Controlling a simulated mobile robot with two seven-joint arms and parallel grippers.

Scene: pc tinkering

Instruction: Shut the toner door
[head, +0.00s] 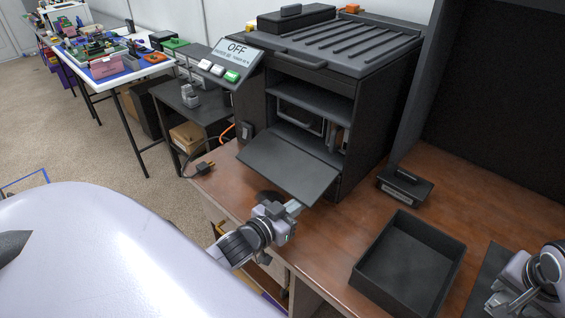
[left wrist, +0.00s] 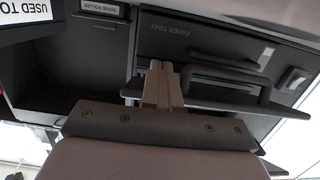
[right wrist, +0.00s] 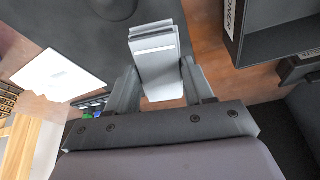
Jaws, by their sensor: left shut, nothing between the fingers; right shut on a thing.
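The printer (head: 325,100) stands on the brown table. Its toner door (head: 290,160) is a flat dark flap, folded down and open at the front, with the dark compartment exposed above it.
An open black bin (head: 375,272) stands right of the printer, with a small spare roller box (head: 405,187) behind it. A control panel reading "OFF" (head: 232,60) is at the printer's left. A plugged cable (head: 200,170) lies at the table's left edge. Brown tabletop is free between the printer and bin.

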